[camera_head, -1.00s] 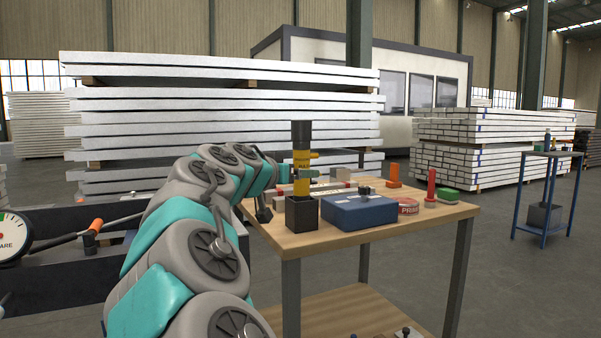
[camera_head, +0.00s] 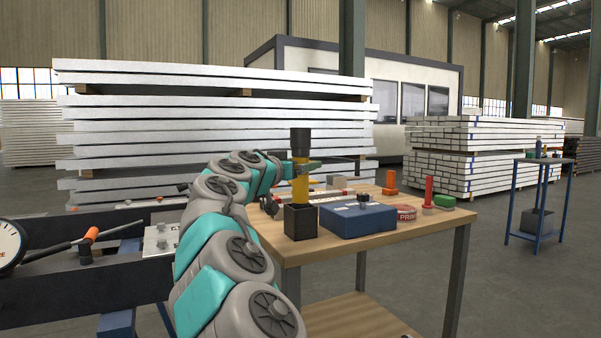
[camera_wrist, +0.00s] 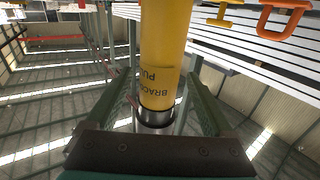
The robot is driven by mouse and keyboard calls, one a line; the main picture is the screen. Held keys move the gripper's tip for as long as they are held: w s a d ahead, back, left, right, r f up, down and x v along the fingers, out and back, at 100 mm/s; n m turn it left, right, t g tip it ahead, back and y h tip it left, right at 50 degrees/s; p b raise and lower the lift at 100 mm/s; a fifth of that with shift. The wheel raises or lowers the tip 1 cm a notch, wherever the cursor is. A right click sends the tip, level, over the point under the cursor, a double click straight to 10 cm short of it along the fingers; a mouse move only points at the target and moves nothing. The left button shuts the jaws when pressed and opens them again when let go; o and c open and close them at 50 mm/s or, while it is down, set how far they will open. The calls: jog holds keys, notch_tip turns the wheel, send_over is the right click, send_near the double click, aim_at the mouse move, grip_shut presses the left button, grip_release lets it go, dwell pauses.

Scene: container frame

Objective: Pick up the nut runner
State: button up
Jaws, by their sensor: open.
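The nut runner (camera_head: 300,189), a yellow cylinder with a black top, stands upright in a black square holder (camera_head: 300,221) at the near edge of the wooden table. In the wrist view the nut runner (camera_wrist: 166,50) fills the middle, with partly readable lettering and a metal collar at its lower end in the picture. My gripper (camera_wrist: 162,88) is open, with one green finger on each side of the yellow body. In the head view my gripper (camera_head: 292,168) is at its upper part, below the black top. Whether the fingers touch it I cannot tell.
A blue case (camera_head: 357,219) stands right beside the holder on the table (camera_head: 420,237). A red tape roll (camera_head: 405,212), a red upright piece (camera_head: 428,190), a green item (camera_head: 444,201) and an orange item (camera_head: 390,182) are further right. A dark bench (camera_head: 60,275) lies left.

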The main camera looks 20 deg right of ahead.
jog(key=x, duration=0.3)
jog(key=shift+d+r, duration=0.15)
jog(key=shift+r, duration=0.05)
grip_shut()
dwell(0.5)
jog(key=shift+r, duration=0.1)
